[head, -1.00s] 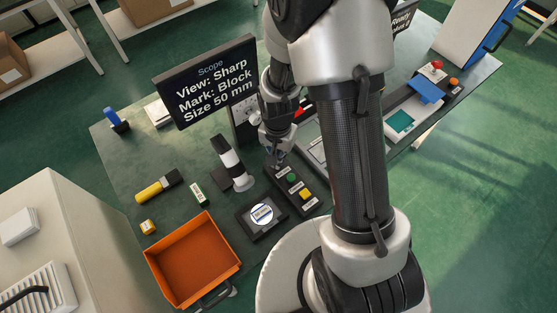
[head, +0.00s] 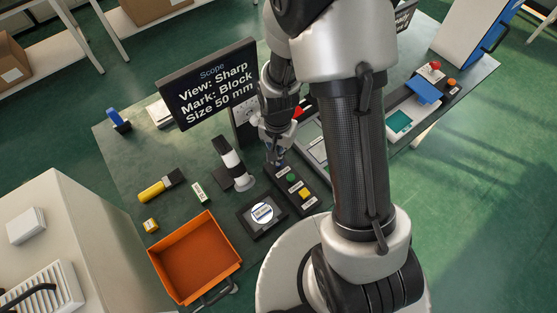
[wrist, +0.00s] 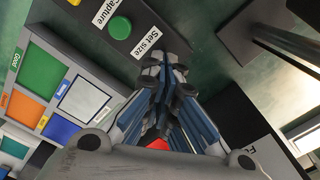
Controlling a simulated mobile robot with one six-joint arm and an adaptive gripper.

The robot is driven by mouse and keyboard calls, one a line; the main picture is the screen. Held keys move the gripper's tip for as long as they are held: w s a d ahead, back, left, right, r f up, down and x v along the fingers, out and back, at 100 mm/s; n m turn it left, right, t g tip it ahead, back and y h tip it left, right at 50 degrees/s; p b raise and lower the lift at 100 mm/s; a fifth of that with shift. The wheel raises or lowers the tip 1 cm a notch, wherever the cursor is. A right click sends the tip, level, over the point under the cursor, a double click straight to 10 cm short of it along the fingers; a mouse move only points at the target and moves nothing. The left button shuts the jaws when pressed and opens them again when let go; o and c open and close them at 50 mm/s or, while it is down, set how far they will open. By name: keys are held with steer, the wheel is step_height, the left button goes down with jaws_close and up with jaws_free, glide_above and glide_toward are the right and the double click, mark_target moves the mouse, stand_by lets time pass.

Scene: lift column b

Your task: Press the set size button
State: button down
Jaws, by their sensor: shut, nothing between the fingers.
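The dark button panel (head: 283,187) lies on the green table in the head view, with a green button (head: 291,177) and a yellow button (head: 304,193). In the wrist view the "Set size" label (wrist: 146,41) shows beside the green "Capture" button (wrist: 120,28). My gripper (wrist: 166,62) is shut and empty, with its tips close beside that label at the panel's edge. The set size button itself is hidden behind the fingers. I cannot tell whether the tips touch it. In the head view my gripper (head: 277,158) is at the panel's far end.
The scope screen (head: 207,85) reads "View: Sharp, Mark: Block, Size 50 mm". A black and white scope (head: 233,160) stands left of the panel. A dark stage (head: 248,222) with a round white disc and an orange bin (head: 195,258) are nearer. Colored tiles (wrist: 40,75) lie beside the panel.

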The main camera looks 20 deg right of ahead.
steer(key=shift+r, duration=0.15)
steer(key=shift+r+p, duration=2)
steer(key=shift+r, duration=0.4)
